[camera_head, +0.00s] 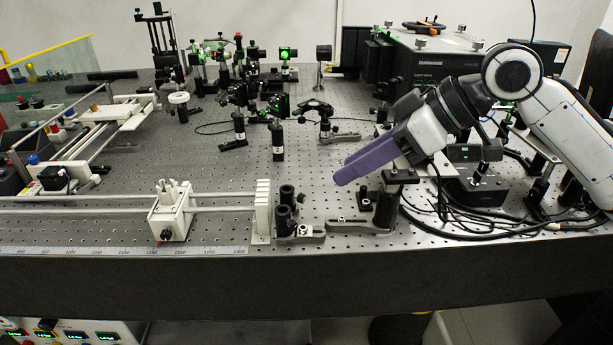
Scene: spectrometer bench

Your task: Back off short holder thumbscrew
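My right gripper (342,176) comes in from the right with purple fingers pointing left and down. It is over the front right part of the bench, seen from the side, so its opening does not show. A taller black holder (386,208) on a slotted base stands below the gripper. My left gripper is not in view.
A white rail (225,208) with a sliding carriage (171,215) and end plate (262,210) runs along the front left. Black cables (440,215) lie loose at right. Optic mounts (278,140) stand farther back. The perforated bench top (225,165) is clear in the middle.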

